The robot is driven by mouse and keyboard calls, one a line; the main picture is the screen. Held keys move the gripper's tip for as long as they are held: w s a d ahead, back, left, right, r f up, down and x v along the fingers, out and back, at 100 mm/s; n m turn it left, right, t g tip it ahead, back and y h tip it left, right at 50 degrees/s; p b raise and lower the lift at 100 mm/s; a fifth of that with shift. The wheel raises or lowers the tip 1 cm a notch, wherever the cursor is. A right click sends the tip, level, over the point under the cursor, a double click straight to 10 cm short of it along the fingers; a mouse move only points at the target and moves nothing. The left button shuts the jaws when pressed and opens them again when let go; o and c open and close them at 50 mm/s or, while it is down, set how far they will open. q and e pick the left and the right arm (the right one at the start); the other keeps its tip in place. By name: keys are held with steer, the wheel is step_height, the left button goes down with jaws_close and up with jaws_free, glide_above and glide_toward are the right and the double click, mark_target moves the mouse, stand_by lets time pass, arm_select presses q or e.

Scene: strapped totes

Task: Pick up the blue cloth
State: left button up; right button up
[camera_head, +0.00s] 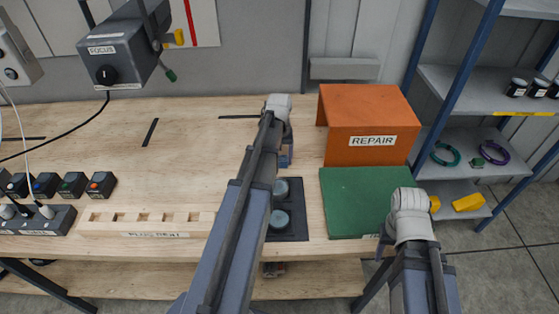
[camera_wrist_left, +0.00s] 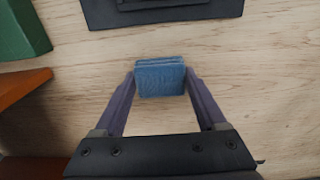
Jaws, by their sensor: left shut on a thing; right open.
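The blue cloth (camera_wrist_left: 160,80) is a small folded pad, seen in the left wrist view between the two fingertips. My left gripper (camera_wrist_left: 160,74) is shut on it, one finger against each side. In the head view my left gripper (camera_head: 285,156) points down at the workbench, left of the orange box; its arm hides part of it, and I cannot clearly make out the cloth there. How far the cloth is above the wood is hard to tell. My right gripper (camera_head: 385,245) is mostly hidden behind its own wrist, near the front edge of the green mat; it is open.
An orange REPAIR box (camera_head: 368,122) stands behind the green mat (camera_head: 350,203). A dark tray (camera_head: 296,228) with round blue-grey pieces lies beside my left arm. A slotted wooden block (camera_head: 150,222) and small button boxes (camera_head: 72,184) are at left. The bench's middle left is clear.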

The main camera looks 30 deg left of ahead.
steer(key=shift+r, duration=0.1)
arm_select(q)
step_height(320, 180, up, 10)
steer(key=p, duration=1)
arm_select(e)
step_height(320, 180, up, 10)
